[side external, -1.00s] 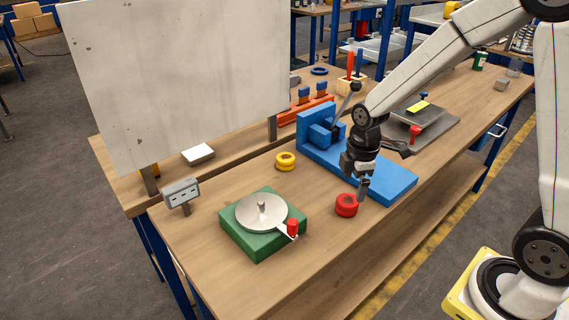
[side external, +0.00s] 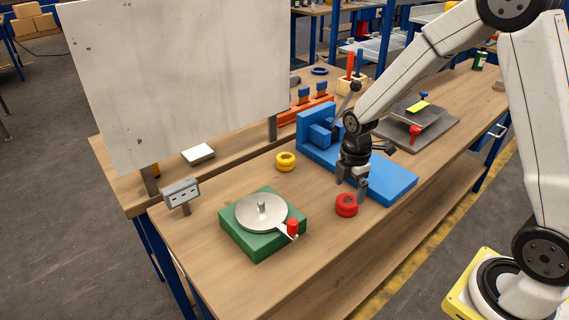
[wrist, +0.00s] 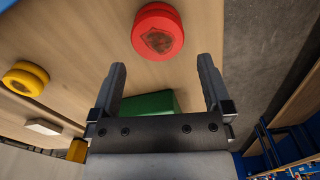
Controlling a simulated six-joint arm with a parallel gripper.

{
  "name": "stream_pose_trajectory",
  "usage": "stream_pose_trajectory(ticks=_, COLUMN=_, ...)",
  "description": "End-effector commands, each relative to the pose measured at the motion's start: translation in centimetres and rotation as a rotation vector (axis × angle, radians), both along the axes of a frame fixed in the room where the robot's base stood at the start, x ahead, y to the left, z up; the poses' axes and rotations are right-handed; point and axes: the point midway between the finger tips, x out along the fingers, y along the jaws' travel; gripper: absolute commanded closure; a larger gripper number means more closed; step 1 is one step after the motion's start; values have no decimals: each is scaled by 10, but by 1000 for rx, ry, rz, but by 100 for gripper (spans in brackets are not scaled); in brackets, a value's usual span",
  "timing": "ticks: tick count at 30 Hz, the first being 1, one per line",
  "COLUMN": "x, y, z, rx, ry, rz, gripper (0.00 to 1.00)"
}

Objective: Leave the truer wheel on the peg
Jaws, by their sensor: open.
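A red wheel (side external: 346,205) lies flat on the bench in front of the blue fixture. A yellow wheel (side external: 285,161) lies flat farther back. A short grey peg (side external: 261,208) stands at the centre of a pale disc (side external: 250,216) on a green base (side external: 258,246). My gripper (side external: 352,189) is open and empty, pointing down just above and behind the red wheel, apart from it. In the wrist view, the red wheel (wrist: 158,31) is beyond the fingertips (wrist: 162,76), not between them. The yellow wheel (wrist: 25,79) is at the left there. Neither wheel's trueness can be told.
The blue fixture (side external: 390,184) with an upright block stands close to my gripper. A red-knobbed handle (side external: 292,228) sticks out from the disc. A grey box with slots (side external: 182,193) stands at the left. A large grey panel (side external: 180,80) rises behind. The bench between the wheels is clear.

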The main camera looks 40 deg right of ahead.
Motion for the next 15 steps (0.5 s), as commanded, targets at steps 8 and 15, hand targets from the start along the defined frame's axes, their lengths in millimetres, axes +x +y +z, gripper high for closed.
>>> stream_pose_trajectory(ticks=8, x=0, y=0, z=-4, rx=0, ry=1, rz=-1, gripper=0)
stream_pose_trajectory(ticks=15, x=0, y=-4, z=-24, rx=1, ry=3, rz=-2, gripper=0)
